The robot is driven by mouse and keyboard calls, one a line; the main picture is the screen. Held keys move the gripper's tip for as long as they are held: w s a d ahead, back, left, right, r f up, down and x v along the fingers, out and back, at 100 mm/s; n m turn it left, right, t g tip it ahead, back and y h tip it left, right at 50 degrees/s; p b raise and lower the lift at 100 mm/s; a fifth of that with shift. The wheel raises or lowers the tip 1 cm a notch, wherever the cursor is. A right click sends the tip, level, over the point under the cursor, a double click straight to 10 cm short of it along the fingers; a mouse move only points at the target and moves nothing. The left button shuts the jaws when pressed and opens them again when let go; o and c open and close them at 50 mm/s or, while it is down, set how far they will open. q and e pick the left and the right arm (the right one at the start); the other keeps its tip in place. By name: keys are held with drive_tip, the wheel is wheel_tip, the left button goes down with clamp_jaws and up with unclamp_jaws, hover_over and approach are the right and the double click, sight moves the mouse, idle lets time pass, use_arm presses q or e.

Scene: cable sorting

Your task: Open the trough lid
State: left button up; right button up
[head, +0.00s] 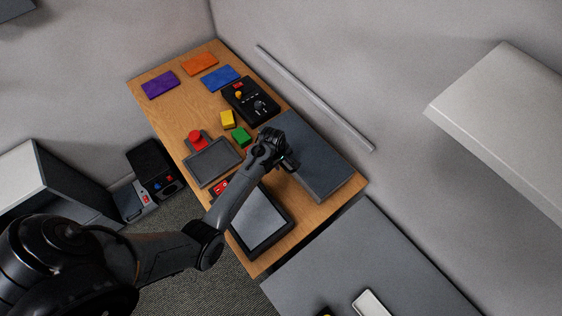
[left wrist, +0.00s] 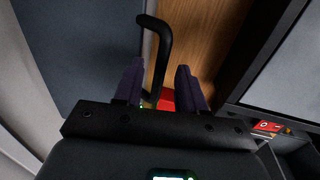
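The trough (head: 338,185) is a long blue-grey box on the right side of the wooden table. Its flat lid (head: 315,150) lies shut on top and also fills the upper left of the left wrist view (left wrist: 75,50). A black bent handle (left wrist: 164,45) sticks out at the lid's edge beside the wood. My left gripper (head: 290,163) is at the trough's near long side. In the left wrist view its fingers (left wrist: 160,88) are apart, with the handle's lower part between them, nearer the left finger. Contact cannot be told. My right gripper is not in view.
A dark-framed tablet-like panel (head: 262,222) and a grey tray (head: 211,162) lie left of the trough. A wall rail (head: 315,98) runs behind the trough.

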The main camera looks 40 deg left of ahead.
use_arm(q)
drive_tip(key=shift+f, duration=0.15)
clamp_jaws()
idle(0.4)
